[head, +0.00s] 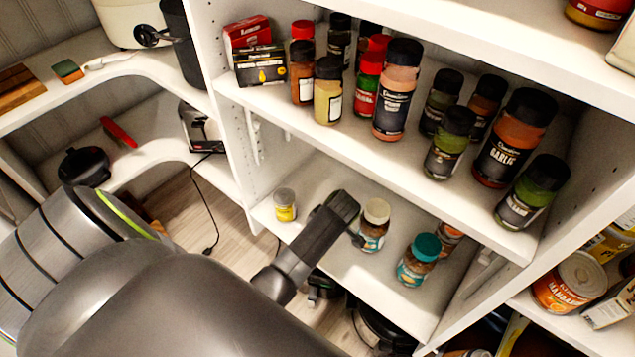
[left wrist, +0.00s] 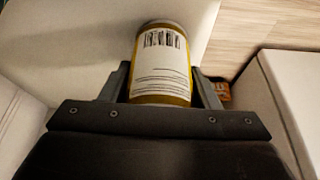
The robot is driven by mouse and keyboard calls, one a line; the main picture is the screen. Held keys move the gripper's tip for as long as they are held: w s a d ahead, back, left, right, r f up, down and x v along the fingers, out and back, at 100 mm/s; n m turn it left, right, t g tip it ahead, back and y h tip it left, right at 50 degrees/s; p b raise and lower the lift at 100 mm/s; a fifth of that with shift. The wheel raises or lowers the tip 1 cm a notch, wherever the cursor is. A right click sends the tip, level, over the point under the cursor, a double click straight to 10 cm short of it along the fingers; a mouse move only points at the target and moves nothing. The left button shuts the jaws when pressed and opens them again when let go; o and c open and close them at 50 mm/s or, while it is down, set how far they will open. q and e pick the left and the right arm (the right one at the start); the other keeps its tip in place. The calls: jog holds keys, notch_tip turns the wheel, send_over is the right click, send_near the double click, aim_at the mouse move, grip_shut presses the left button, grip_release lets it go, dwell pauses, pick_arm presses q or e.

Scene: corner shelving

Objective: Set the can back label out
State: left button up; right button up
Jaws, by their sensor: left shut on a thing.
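A small yellow can (head: 285,205) with a pale top stands upright at the left end of the lower shelf in the head view. In the left wrist view a can (left wrist: 160,65), which looks like the same one, has a white label with a barcode and lines of print facing the camera, and a yellow-gold rim. My left gripper (left wrist: 161,88) has one finger on each side of it and is shut on it. In the head view the dark left gripper (head: 312,235) is beside the can; its fingertips are hard to make out. My right gripper is in neither view.
On the lower shelf (head: 330,183), a white-capped jar (head: 375,225) and a teal-capped jar (head: 418,260) stand right of the gripper. Several spice jars crowd the shelf above, with a red box (head: 247,32) at its left.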

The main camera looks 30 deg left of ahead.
pick_arm(q)
jog(key=shift+f, duration=0.15)
jog(key=o, duration=1.4)
jog(key=p+v, duration=0.1)
jog(key=v, duration=0.5)
jog(key=shift+p, duration=0.4)
jog(key=p+v, duration=0.2)
jog(key=v, duration=0.9)
jog(key=shift+s, duration=0.1)
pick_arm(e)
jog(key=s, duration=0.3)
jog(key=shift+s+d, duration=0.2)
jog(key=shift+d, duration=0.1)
